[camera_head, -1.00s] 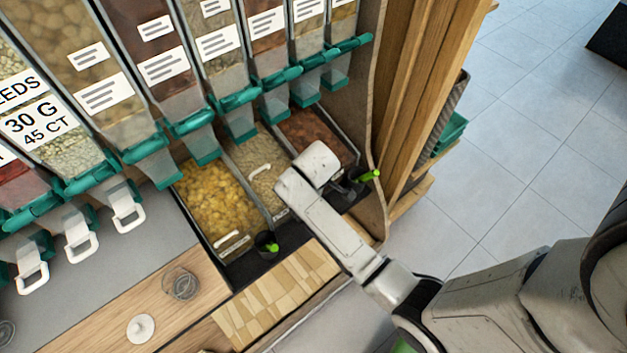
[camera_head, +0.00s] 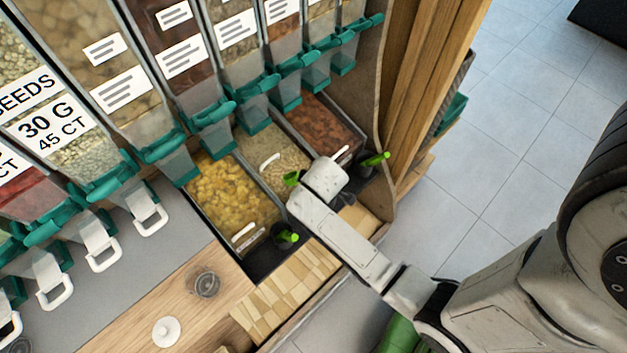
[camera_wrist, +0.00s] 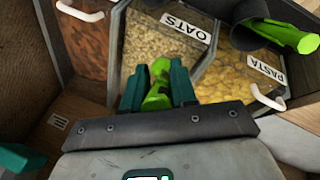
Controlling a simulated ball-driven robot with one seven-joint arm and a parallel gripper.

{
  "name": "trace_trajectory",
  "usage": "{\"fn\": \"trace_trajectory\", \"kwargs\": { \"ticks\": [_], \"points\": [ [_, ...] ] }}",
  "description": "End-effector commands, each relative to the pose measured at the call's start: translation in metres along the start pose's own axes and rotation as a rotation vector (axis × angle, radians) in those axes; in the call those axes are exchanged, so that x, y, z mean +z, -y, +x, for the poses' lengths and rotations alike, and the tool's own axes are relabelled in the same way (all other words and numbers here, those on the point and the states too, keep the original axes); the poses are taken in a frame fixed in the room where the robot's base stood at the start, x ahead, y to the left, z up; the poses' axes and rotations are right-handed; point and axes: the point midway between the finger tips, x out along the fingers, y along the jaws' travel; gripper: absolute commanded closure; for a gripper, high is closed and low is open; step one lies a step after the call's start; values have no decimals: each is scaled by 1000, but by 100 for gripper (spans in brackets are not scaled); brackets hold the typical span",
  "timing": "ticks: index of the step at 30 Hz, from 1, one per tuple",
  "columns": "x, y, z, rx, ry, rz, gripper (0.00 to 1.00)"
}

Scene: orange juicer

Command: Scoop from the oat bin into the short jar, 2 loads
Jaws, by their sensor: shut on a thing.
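The oat bin (camera_wrist: 165,45), labelled OATS, lies ahead of my gripper (camera_wrist: 157,92) in the wrist view. My gripper's teal fingers are shut on a bright green scoop handle (camera_wrist: 158,72). The scoop's cup is hidden, so I cannot tell whether it holds oats. In the head view, the pale oat bin (camera_head: 268,152) sits between the yellow pasta bin and a reddish-brown bin, and my wrist is at its near end. A bit of green handle (camera_head: 292,179) shows beside my wrist. A round clear glass vessel (camera_head: 205,284), possibly the short jar, stands on the wooden counter.
The pasta bin (camera_head: 236,205) has a dark scoop with a green handle (camera_head: 287,237) at its near end. Another green-handled scoop (camera_head: 374,160) is by the reddish-brown bin (camera_head: 324,130). Dispensers with teal spouts (camera_head: 212,116) overhang the bins. A white knobbed lid (camera_head: 166,331) lies near the glass.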

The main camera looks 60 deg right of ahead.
Motion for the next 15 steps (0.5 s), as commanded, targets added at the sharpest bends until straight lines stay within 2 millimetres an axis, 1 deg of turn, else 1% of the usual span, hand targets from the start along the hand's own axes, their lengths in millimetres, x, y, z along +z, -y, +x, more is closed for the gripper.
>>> {"fn": "trace_trajectory", "kwargs": {
  "ticks": [1,15],
  "points": [
    [0,2,6,-3,4,-1,100],
    [-1,8,36,-25,41,-11,100]
  ]
}}
